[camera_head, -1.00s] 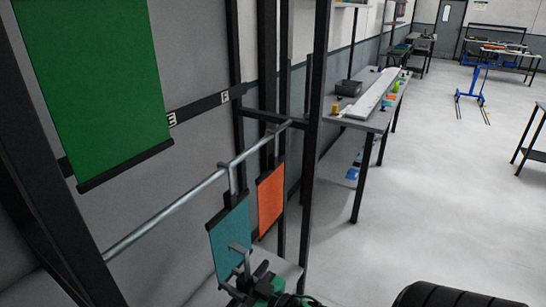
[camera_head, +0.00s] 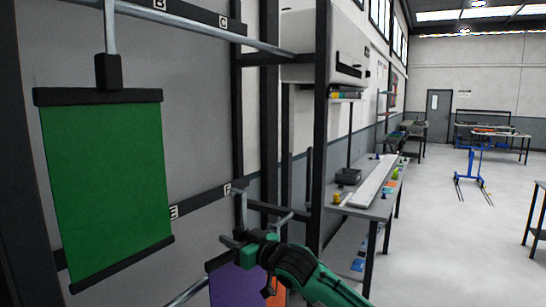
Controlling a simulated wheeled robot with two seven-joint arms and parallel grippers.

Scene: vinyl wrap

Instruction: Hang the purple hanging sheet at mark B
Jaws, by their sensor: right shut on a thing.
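The purple hanging sheet (camera_head: 238,288) shows at the bottom, below my right gripper, its lower part cut off by the frame. My right gripper (camera_head: 240,248) is shut on its hanger, whose grey hook (camera_head: 240,205) stands up above the fingers. Mark B (camera_head: 160,4) is on the upper dark strip at the top edge, above the upper rail (camera_head: 205,31). The hook is well below and apart from that rail. My left gripper is not in view.
A green sheet (camera_head: 105,180) hangs from the upper rail left of mark B. Mark C (camera_head: 222,22) is to the right of B. Marks E (camera_head: 175,212) and F (camera_head: 228,188) are on a lower strip. An orange sheet (camera_head: 277,293) is partly hidden behind my gripper. A dark post (camera_head: 318,130) stands right.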

